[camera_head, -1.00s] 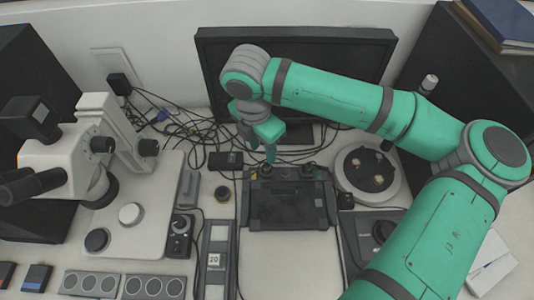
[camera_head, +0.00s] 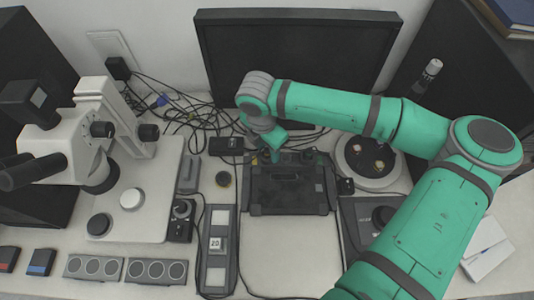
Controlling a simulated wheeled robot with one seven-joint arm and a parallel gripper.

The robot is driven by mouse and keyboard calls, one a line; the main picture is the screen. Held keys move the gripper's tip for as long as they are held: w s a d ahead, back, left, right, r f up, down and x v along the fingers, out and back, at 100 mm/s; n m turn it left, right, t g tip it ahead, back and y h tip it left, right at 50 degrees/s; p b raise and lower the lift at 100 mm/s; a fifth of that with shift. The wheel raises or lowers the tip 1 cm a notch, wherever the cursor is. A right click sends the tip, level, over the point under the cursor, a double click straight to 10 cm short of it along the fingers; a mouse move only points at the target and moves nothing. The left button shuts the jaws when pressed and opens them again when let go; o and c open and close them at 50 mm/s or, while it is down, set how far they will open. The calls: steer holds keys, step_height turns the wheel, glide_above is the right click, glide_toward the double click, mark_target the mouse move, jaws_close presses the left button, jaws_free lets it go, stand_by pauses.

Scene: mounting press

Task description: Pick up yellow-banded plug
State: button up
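My gripper (camera_head: 270,156) points down at the back left edge of the press unit, to the right of and behind that round piece. The fingers are small and dark against the unit, so their opening and any contact cannot be told. Small knobs at the unit's back edge are partly hidden by my gripper.
A monitor (camera_head: 296,60) and tangled cables (camera_head: 190,112) lie behind. A white microscope (camera_head: 75,150) fills the left. A round white-rimmed turntable (camera_head: 368,182) stands at right. A panel marked 20 (camera_head: 217,270) lies in front. The pale bench area (camera_head: 290,262) is clear.

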steer(key=shift+a+f, duration=0.1)
steer(key=shift+f, duration=0.05)
jaws_close()
steer(key=shift+w+r, duration=0.1)
steer(key=shift+r, duration=0.1)
